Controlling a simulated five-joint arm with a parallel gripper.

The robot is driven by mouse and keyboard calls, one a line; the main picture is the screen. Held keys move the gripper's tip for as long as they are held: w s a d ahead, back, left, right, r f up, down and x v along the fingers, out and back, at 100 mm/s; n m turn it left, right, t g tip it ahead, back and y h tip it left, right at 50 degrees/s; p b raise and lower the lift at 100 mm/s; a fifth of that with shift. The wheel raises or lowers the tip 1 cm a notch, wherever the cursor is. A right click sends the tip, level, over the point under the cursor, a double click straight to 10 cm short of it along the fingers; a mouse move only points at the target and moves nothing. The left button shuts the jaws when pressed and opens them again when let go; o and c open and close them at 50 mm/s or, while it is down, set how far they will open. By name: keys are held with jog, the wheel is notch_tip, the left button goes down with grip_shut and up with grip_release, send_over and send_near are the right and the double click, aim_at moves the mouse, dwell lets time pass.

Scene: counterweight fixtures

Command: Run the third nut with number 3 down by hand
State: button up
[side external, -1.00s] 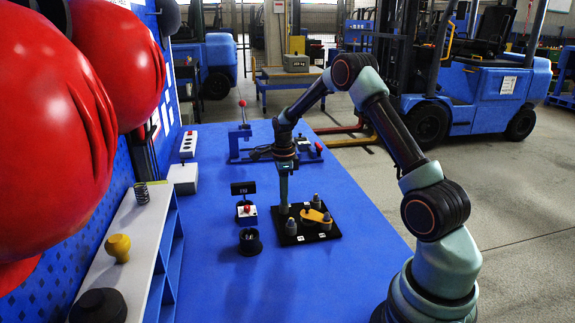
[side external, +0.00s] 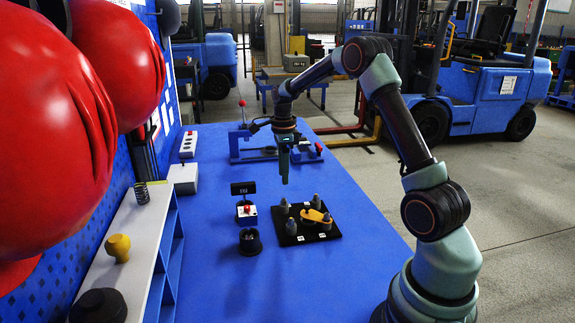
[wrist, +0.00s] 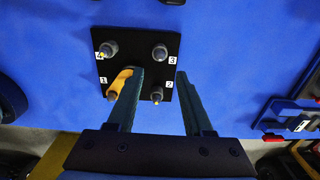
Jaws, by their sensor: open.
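A black square plate (wrist: 137,65) bears four corner posts with grey nuts and white number labels. In the wrist view, nut number 3 (wrist: 160,52) is at the top right, beyond my fingertips. Nut 2 (wrist: 157,94) is at the lower right, between the fingers in the picture. Nut 4 (wrist: 109,49) is at the upper left. A yellow-orange piece (wrist: 119,81) lies by nut 1, partly hidden by my left finger. My gripper (wrist: 159,74) is open and empty. In the side view, it (side external: 284,182) hangs above and behind the plate (side external: 308,239), clear of it.
A small stand with a red button (side external: 247,209) and a round black cup (side external: 250,241) stand left of the plate. A blue fixture with a red-knobbed lever (side external: 242,104) is behind. The blue table front (side external: 320,285) is clear.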

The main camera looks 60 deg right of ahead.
jog(key=shift+r, duration=2.3)
jog(key=s+a+r+n+t, duration=0.1)
jog(key=s+a+r+n, duration=0.2)
jog(key=a+r+n, duration=0.3)
jog(key=s+a+r+n+t, duration=0.2)
jog(key=s+a+r+n, duration=0.1)
jog(key=a+n, duration=0.4)
jog(key=s+a+f+n+t, duration=0.1)
jog(key=s+a+n+t, duration=0.1)
jog(key=s+a+n, duration=0.7)
jog(key=n, duration=0.5)
jog(key=shift+s+a+t, duration=0.15)
jog(key=shift+a+t, duration=0.15)
